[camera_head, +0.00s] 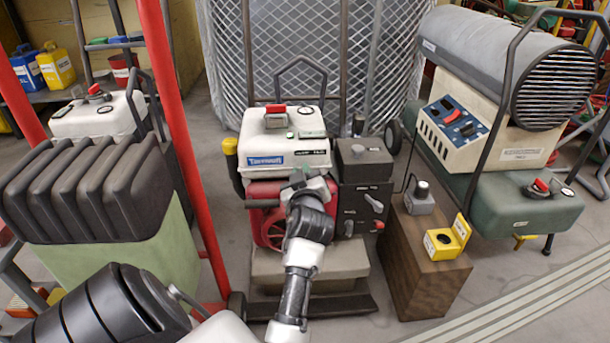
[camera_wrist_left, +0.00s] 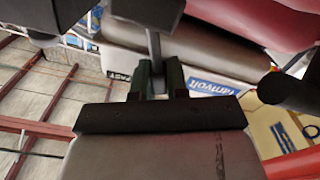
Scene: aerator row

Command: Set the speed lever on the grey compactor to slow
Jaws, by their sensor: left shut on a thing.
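The compactor stands in the middle of the head view, with a pale tank (camera_head: 285,145), a red engine (camera_head: 266,228) and a dark grey control box (camera_head: 362,165). My left gripper (camera_head: 308,182) is at the front right of the tank and covers most of the speed lever there. In the left wrist view, my left gripper (camera_wrist_left: 160,75) is shut on the speed lever, a grey bar (camera_wrist_left: 154,46) between its fingers. A "FAST" label (camera_wrist_left: 118,76) shows just left of the fingers. The lever's exact setting cannot be told. My right gripper is not in view.
Other levers (camera_head: 374,203) sit on the control box, close to the right of my gripper. A brown block (camera_head: 428,275) with a yellow switch box (camera_head: 447,240) stands at right. A red post (camera_head: 190,130) rises at left. A heater (camera_head: 500,90) stands at far right.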

